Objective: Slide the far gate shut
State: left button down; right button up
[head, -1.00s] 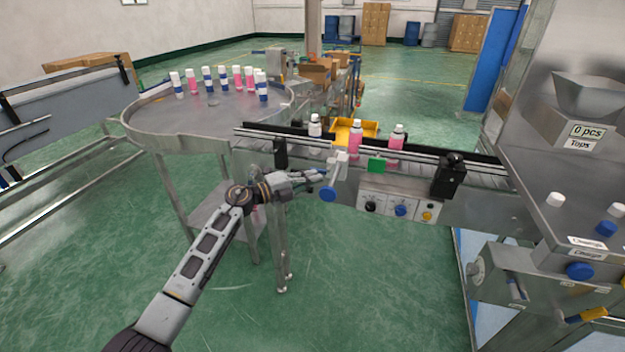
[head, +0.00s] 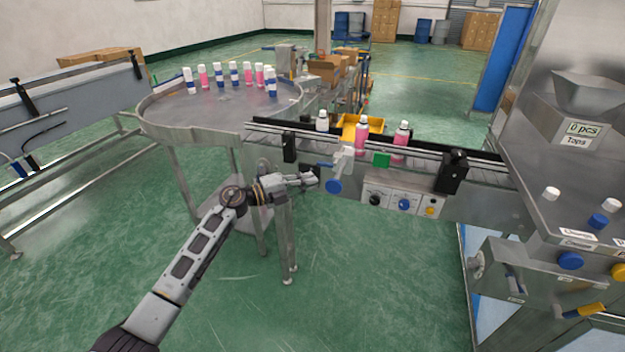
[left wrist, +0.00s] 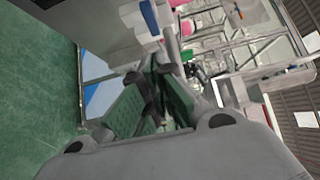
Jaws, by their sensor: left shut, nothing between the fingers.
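A gate fitting with a white block (head: 343,159) and a round blue knob (head: 334,186) is on the near side of the conveyor (head: 470,170). A short blue piece (head: 325,165) sticks out to its left. I cannot tell how far the gate is slid. A green plate (head: 381,160) is just to its right. My left gripper (head: 315,179) is shut and empty, just left of the blue knob and apart from it. In the left wrist view its dark fingers (left wrist: 160,90) are close together. My right gripper is not in view.
Pink bottles (head: 361,139) and a white-capped bottle (head: 322,122) stand on the conveyor. A round steel table (head: 165,128) with several bottles is at the left. A control panel (head: 402,201) is below the belt. A steel machine (head: 570,235) stands at the right. Floor in front is clear.

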pick_arm(q)
jog(key=v, duration=0.7)
jog(key=shift+s+a, duration=0.2)
jog(key=shift+a, duration=0.1)
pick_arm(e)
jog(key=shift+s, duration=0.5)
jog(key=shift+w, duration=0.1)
